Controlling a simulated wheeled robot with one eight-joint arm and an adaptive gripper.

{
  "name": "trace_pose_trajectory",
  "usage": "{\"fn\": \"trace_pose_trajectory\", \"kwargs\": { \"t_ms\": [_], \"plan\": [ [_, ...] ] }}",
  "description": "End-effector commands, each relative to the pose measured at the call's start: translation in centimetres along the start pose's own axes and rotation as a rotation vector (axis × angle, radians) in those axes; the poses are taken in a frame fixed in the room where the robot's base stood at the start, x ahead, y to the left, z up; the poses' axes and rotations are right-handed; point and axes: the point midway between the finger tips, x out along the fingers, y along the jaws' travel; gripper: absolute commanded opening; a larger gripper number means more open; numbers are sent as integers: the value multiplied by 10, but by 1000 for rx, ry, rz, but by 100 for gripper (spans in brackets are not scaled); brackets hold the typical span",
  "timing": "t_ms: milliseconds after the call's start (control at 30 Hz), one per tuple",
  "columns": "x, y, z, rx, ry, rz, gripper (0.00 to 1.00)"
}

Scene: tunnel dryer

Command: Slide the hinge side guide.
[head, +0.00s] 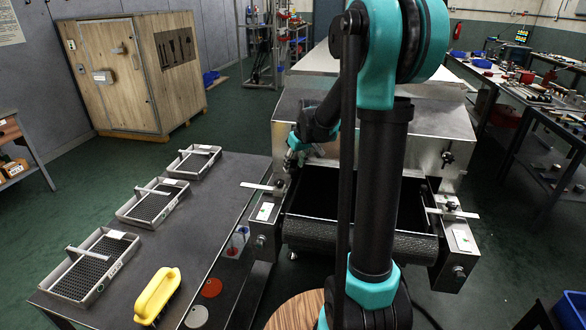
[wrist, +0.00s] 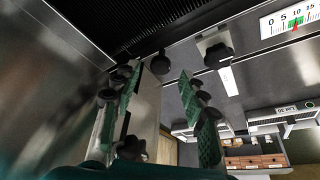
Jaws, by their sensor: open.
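The dryer (head: 440,135) stands in the middle of the head view, with a dark belt mouth at its front. A left side guide strip (head: 260,186) and a right side guide strip (head: 452,212) stick out at either side; I cannot tell which is the hinge side. My gripper (head: 291,160) is beside the left guide, partly hidden by my arm. In the wrist view my gripper (wrist: 160,76) is open, its green pads apart, with a grey metal part showing between them. A black knob (wrist: 217,55) on a metal strip is beyond the right finger. Contact cannot be told.
A white scale (wrist: 290,20) with a red pointer shows in the wrist view. A dark table (head: 215,240) at left holds several mesh trays (head: 155,203) and a yellow-handled brush (head: 157,294). A wooden cabinet (head: 130,75) stands behind.

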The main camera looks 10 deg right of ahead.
Motion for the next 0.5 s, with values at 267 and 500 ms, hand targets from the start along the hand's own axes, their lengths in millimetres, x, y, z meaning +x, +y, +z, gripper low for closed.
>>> {"fn": "trace_pose_trajectory", "kwargs": {
  "t_ms": [267,500],
  "plan": [
    [23,0,0,-1,0,0,43],
    [26,0,0,0,0,0,43]
  ]
}}
